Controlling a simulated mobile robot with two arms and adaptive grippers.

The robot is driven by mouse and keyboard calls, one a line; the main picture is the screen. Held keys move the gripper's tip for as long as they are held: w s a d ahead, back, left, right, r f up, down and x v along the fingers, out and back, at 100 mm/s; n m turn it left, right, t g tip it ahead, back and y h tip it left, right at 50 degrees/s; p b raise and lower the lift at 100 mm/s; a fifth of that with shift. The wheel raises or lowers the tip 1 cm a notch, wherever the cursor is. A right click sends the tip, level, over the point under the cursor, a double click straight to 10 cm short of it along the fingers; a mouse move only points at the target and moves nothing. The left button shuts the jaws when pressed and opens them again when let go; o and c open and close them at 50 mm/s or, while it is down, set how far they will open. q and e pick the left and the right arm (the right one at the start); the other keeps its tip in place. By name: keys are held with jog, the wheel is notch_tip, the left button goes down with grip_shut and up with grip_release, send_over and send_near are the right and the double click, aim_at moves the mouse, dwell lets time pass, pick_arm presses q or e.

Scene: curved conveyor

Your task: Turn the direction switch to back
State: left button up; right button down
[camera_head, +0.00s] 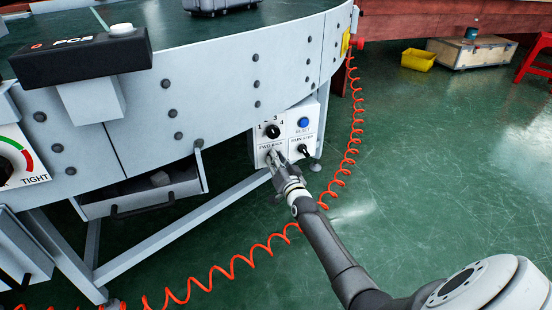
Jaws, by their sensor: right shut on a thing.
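The white control panel (291,127) is fixed to the side of the curved conveyor, near the middle of the view. Its lower left part carries the label FWD BACK (271,146), which marks the direction switch. My right gripper (274,160) reaches up from the lower right to just below this label and is shut on the direction switch. The fingers hide the switch knob, so I cannot tell which way it points. My left gripper is not in view.
An orange coiled hose (353,135) hangs to the right. An open drawer (150,196) lies left.

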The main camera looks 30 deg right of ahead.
dwell(0.5)
jog(key=c, duration=1.4)
grip_release()
jog(key=v, duration=1.2)
